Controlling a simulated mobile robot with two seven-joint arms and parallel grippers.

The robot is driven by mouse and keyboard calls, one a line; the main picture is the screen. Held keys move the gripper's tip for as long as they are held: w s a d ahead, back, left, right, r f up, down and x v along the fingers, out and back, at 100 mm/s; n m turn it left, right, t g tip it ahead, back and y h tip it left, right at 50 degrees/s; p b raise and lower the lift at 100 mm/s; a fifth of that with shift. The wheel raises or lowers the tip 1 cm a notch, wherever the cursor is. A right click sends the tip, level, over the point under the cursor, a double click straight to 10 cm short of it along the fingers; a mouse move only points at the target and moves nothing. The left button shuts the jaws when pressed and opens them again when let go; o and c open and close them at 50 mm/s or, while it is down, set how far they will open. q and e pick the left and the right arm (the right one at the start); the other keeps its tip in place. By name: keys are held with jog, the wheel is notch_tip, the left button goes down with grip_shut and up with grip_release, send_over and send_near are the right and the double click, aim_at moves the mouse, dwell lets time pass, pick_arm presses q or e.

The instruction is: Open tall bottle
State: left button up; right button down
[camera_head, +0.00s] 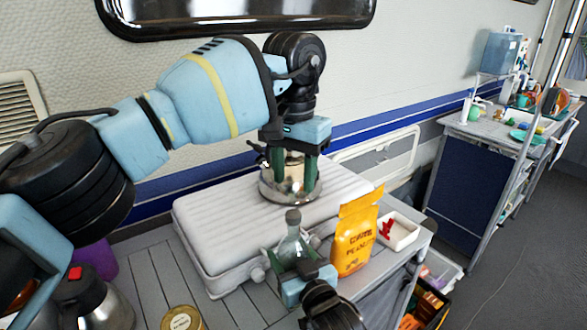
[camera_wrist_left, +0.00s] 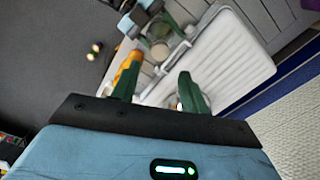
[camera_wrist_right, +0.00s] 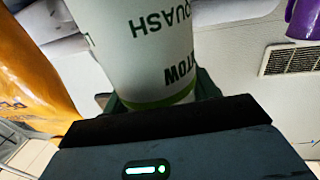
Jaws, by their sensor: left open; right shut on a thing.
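The tall bottle (camera_head: 293,248) stands upright in front of the white ridged case in the head view, with a grey cap (camera_head: 293,215) on its narrow neck. My right gripper (camera_head: 308,280) is shut on its body. The right wrist view shows the bottle's white label (camera_wrist_right: 158,45) with "SQUASH" lettering and a green band, between the fingers; the cap is out of that view. My left gripper (camera_head: 290,178) points down over the case, behind the bottle and apart from it. Its green fingers (camera_wrist_left: 158,88) are open, with a shiny round-based item (camera_head: 288,192) showing between and below them.
The white case (camera_head: 222,235) fills the back of the grey table. An orange pouch (camera_head: 356,240) stands close to the bottle's right, beside a white tray (camera_head: 405,233) with a red item. A steel jug (camera_head: 92,302) and a round gold-rimmed lid (camera_head: 182,320) are at front left.

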aim_at(293, 213)
pick_arm(q)
notch_tip(293, 213, down, 7)
jog(key=shift+f, duration=0.2)
dwell(0.4)
grip_shut()
